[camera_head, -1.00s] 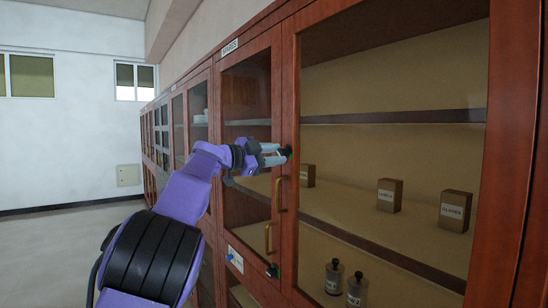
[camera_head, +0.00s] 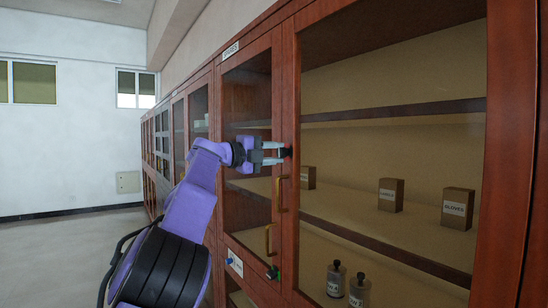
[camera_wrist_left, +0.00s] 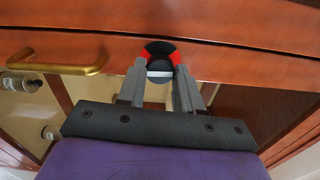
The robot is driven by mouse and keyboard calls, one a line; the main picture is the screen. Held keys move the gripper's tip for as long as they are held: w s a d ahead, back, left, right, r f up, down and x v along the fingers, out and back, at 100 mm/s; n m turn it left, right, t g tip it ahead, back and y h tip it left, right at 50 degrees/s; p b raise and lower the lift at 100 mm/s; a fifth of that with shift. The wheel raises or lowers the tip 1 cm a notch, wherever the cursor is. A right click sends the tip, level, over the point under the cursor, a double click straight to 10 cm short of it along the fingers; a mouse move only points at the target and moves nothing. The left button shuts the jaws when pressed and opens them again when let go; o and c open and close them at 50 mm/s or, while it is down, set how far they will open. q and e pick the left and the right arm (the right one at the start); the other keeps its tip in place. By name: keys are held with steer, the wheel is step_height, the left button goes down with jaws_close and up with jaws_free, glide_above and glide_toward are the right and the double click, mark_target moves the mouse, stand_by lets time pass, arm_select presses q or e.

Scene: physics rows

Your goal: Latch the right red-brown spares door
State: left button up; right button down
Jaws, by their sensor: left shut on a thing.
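The red-brown spares door (camera_head: 290,75) has a wood frame around glass and looks flush with the cabinet front. Its dark round latch knob (camera_wrist_left: 158,67) shows red around it and a pale bar across it in the left wrist view. In the head view, red shows at the knob (camera_head: 288,152) beyond my fingertips. My left gripper (camera_head: 281,152) is shut on the knob, one grey finger on each side; it also shows in the left wrist view (camera_wrist_left: 160,78). My right gripper is not in view.
A brass handle (camera_head: 281,194) sits just below the left gripper. A second handle (camera_head: 268,239) and a green-marked knob (camera_head: 273,272) are lower. Boxes (camera_head: 391,195) and bottles (camera_head: 336,279) stand behind the glass. The floor (camera_head: 60,250) at left is clear.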

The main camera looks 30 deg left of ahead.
arm_select(q)
steer(key=shift+m, duration=0.6)
steer(key=o, duration=1)
steer(key=shift+o, duration=0.2)
steer(key=shift+s+a+f+b, duration=0.1)
steer(key=shift+b, duration=0.2)
steer(key=b+v, duration=0.5)
steer(key=v, duration=0.5)
steer(key=shift+s, duration=0.15)
